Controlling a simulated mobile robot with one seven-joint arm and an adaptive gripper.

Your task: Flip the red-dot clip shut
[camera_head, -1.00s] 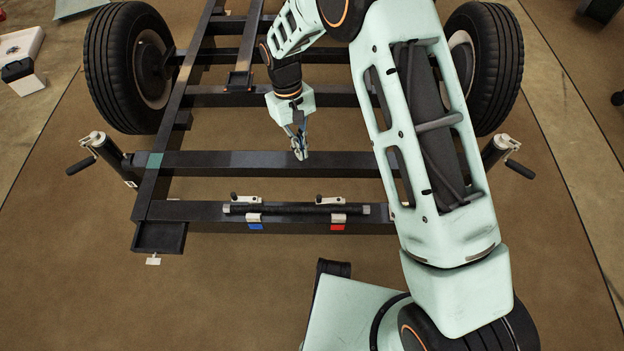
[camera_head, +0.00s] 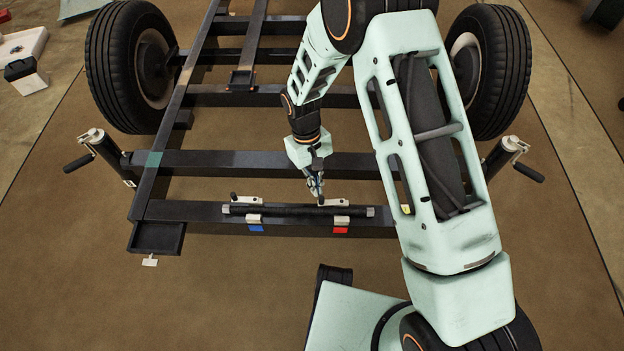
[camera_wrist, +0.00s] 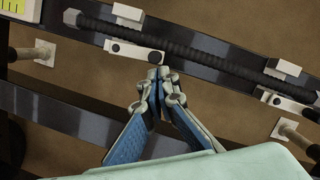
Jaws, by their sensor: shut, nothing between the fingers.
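The red-dot clip (camera_head: 341,221) sits on the front crossbeam, with a red square (camera_head: 340,231) on the beam's face below it. Its white lever plate (camera_head: 337,203) lies on the far side of the black ribbed rod (camera_head: 292,211), folded back off the rod. In the wrist view the lever plate (camera_wrist: 134,50) shows a dark pivot and a dark knob end. My gripper (camera_head: 317,192) is shut and empty, its fingertips at the lever's knob end; the wrist view shows the closed fingertips (camera_wrist: 159,77) right by it. I cannot tell whether they touch.
A second clip (camera_head: 253,219) with a blue square (camera_head: 256,228) holds the same position further left on the rod, its lever (camera_head: 246,200) also back. Crank jacks (camera_head: 100,150) stand at both sides. The second crossbeam (camera_head: 230,162) runs behind my gripper.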

